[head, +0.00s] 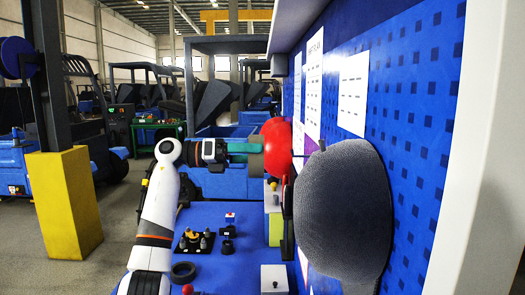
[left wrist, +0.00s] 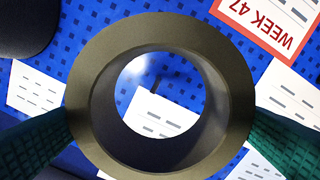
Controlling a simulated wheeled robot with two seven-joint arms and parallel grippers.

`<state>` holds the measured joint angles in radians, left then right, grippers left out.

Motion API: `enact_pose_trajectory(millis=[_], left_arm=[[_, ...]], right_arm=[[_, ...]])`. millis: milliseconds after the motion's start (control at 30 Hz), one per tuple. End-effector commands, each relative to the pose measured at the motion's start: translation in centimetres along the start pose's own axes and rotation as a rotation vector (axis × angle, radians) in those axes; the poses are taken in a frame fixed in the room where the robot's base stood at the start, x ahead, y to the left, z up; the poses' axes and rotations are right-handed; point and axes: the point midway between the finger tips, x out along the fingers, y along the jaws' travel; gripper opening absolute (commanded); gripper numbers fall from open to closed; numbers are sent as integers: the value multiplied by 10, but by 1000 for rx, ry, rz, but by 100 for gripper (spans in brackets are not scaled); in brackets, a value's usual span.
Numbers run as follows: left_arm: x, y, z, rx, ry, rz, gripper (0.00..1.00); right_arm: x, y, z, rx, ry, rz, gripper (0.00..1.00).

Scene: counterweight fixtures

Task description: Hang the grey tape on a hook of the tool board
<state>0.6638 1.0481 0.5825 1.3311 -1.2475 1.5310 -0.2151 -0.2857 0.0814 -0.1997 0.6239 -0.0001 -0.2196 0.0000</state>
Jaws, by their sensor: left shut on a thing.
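The grey tape (left wrist: 90,105) is a thick ring that fills the middle of the left wrist view, its hole facing the tool board. My left gripper (head: 256,152) is shut on it, with a teal finger at each side of the ring. In the head view the tape is hard to make out between the fingers, beside a red rounded thing (head: 277,147). The tool board (head: 417,120) is blue with dark square holes. Through the tape's hole a short dark hook (left wrist: 155,86) shows against the board; the tape appears apart from it. My right gripper is out of view.
A large dark textured thing (head: 343,210) hangs at the board, close on the right. Papers (head: 353,93) are fixed to the board. Below, the blue bench (head: 205,215) carries a dark ring (head: 183,272), a white box (head: 274,279) and small parts. A yellow-based post (head: 65,203) stands left.

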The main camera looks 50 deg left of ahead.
Motion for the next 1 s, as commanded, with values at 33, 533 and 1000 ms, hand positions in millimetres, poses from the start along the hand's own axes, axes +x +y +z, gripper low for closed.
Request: enact_pose_trajectory(millis=[33,533,1000], left_arm=[[1,1,-2,0,2,1,72],[39,1,-2,1,0,3,72],[76,1,-1,1,0,4,72]], right_arm=[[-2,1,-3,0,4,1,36],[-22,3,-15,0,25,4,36],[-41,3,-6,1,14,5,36]])
